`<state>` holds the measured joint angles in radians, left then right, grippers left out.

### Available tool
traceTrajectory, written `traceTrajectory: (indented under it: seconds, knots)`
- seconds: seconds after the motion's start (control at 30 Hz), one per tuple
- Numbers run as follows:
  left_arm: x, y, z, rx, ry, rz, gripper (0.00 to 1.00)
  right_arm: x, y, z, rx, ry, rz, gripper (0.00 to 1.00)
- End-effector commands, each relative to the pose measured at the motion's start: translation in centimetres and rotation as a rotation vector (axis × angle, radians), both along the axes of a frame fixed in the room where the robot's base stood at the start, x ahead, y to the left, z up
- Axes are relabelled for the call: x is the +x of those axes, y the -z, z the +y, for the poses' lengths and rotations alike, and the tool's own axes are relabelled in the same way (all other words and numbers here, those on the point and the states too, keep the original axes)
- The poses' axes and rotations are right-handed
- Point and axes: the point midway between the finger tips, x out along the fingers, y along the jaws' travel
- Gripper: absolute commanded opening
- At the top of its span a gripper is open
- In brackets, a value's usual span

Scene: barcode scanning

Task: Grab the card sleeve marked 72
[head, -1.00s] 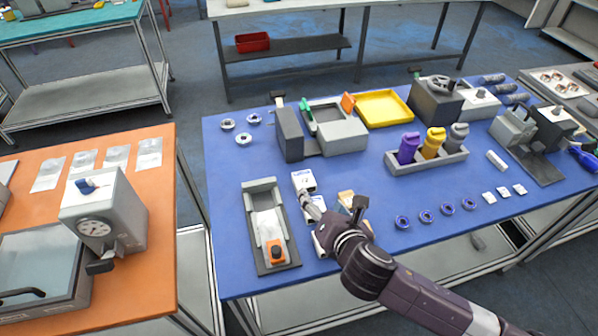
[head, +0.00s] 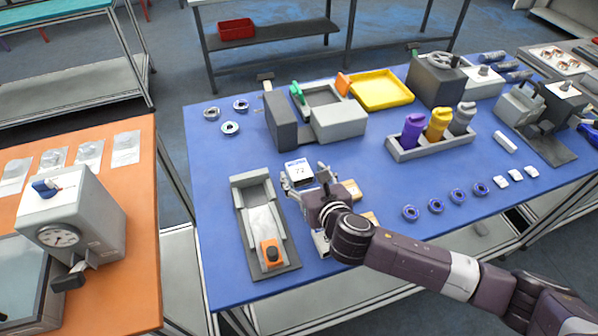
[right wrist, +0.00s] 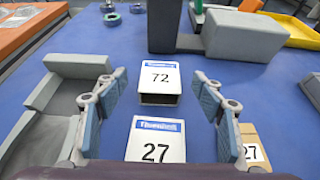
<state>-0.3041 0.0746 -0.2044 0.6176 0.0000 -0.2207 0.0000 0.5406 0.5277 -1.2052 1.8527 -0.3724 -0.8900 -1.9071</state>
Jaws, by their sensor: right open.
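The card sleeve marked 72 (head: 298,172) is a white box with a blue band, lying on the blue table. In the right wrist view the sleeve (right wrist: 160,82) is ahead of my fingers, its dark open end facing me. My right gripper (head: 304,188) is open at the near side of the sleeve; in the wrist view its fingers (right wrist: 158,100) stand apart with nothing held between them. A white sleeve marked 27 (right wrist: 156,140) lies nearer, below the gap between the fingers. My left gripper is not in view.
A grey cradle (head: 239,191) holding an orange-capped item stands left of the sleeves. A brown box (right wrist: 252,145) marked 27 is at the right. Grey blocks (head: 283,122) stand behind, and the table between them and the sleeve is clear.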

Motion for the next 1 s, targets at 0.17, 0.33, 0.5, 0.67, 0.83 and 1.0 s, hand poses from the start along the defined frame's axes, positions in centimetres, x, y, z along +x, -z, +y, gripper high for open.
traceTrajectory:
  seconds: [0.17, 0.33, 0.5, 0.67, 0.83, 1.0]
  knots:
    - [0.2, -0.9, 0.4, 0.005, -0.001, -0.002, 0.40, 2.0, 0.7, 0.7, 0.000, 0.001, 0.001, 0.62]
    - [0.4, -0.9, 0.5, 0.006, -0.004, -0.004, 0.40, 3.5, 1.5, 1.1, 0.001, 0.001, 0.000, 0.62]
    - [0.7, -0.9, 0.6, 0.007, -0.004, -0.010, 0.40, 3.9, 1.7, 1.3, 0.001, 0.000, 0.001, 0.62]
    - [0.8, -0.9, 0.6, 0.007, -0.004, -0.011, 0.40, 3.8, 1.7, 1.3, 0.001, 0.000, 0.001, 0.62]
    - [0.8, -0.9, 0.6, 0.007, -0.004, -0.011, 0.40, 3.8, 1.7, 1.2, 0.001, 0.000, 0.001, 0.44]
    - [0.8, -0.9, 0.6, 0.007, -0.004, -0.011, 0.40, 3.8, 1.7, 1.2, 0.001, 0.000, 0.001, 0.30]
